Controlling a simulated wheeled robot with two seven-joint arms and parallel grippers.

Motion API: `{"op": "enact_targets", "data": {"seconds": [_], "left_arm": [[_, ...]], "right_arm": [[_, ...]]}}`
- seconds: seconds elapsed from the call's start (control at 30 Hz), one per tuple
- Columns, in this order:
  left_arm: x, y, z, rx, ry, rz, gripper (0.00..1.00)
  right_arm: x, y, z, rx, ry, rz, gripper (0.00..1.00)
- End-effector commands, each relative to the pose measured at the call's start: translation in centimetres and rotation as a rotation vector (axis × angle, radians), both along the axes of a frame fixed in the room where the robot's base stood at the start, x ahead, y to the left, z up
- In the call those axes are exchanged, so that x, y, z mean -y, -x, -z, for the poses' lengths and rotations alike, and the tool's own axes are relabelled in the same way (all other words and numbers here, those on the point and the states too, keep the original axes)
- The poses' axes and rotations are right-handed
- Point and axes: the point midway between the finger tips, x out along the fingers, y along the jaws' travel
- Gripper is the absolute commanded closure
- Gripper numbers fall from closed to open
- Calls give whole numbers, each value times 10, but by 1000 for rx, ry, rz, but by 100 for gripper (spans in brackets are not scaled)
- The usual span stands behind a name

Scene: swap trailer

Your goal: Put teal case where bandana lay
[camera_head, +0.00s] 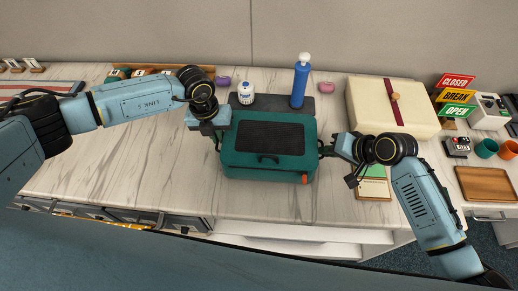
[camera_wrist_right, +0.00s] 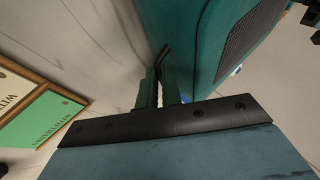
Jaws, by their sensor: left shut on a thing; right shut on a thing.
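The teal case (camera_head: 240,163) with a dark top panel is at the middle of the counter in the head view, and its side fills the upper right of the right wrist view (camera_wrist_right: 185,40). My left gripper (camera_head: 218,143) is shut at the case's left side handle. My right gripper (camera_head: 327,150) is shut on the right side handle; its fingers also show in the right wrist view (camera_wrist_right: 160,85). I cannot tell whether the case rests on the counter or hangs just above it. I cannot make out a bandana.
A cream box (camera_head: 365,105) stands at right. A framed card (camera_head: 374,188) lies near my right gripper. The counter left of the case is clear.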

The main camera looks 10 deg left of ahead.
Motion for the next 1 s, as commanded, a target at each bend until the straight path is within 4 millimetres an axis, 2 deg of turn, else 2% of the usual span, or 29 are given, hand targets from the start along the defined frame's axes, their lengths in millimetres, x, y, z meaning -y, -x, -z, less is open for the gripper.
{"op": "enact_targets", "data": {"seconds": [0.3,0.5,1.0], "left_arm": [[-1,-1,-30,2,0,-1,100],[-1,-1,-43,2,0,-1,100],[-1,-1,-44,1,-1,-2,100]], "right_arm": [[0,0,-30,1,0,1,100],[0,0,-43,1,0,1,100],[0,0,-44,1,1,1,100]]}}
